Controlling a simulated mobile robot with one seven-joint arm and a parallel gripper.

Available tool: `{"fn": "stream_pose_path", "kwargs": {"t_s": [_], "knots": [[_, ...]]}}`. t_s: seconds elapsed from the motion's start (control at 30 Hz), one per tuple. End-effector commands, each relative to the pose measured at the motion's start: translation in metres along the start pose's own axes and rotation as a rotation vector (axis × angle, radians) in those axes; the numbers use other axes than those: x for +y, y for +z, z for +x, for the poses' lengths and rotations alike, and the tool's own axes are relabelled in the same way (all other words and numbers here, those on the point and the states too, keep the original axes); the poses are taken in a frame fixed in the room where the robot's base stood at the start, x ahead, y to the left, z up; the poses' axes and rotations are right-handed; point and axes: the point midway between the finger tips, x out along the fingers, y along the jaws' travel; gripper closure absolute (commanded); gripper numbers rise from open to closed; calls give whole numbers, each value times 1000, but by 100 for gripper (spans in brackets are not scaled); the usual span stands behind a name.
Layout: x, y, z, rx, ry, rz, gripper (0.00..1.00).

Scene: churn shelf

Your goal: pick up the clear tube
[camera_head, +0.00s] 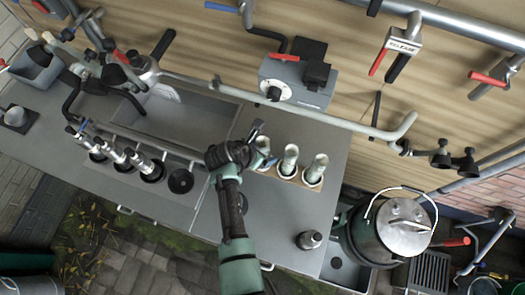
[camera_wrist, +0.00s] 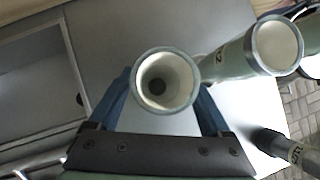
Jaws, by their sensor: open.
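Three pale, glassy tubes stand in a row in a wooden holder (camera_head: 285,174) on the counter. The left tube (camera_head: 263,146) is beside my gripper (camera_head: 257,143) and partly hidden by it. The middle tube (camera_head: 290,158) and right tube (camera_head: 317,168) stand clear of it. In the wrist view my gripper (camera_wrist: 163,98) is open, with one blue finger on each side of a tube with a round open mouth (camera_wrist: 166,80). Whether the fingers touch it cannot be told. A second tube (camera_wrist: 272,48) leans outward to the right in that view.
Several metal-topped tubes (camera_head: 118,156) stand in dark cups at left, by an empty round black hole (camera_head: 181,181). A sink (camera_head: 180,110) and a grey rail (camera_head: 290,115) lie behind. A small metal container (camera_head: 309,239) stands at front right, near a lidded pot (camera_head: 403,226).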

Motion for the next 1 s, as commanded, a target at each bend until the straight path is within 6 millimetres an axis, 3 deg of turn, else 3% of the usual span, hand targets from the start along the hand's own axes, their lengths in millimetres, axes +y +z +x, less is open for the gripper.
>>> {"fn": "stream_pose_path", "kwargs": {"t_s": [0.23,0.6,0.7,1.0], "knots": [[0,0,1,0,0,1,20],[0,0,0,0,0,0,86],[0,0,0,0,0,0,100],[0,0,0,0,0,0,100]]}}
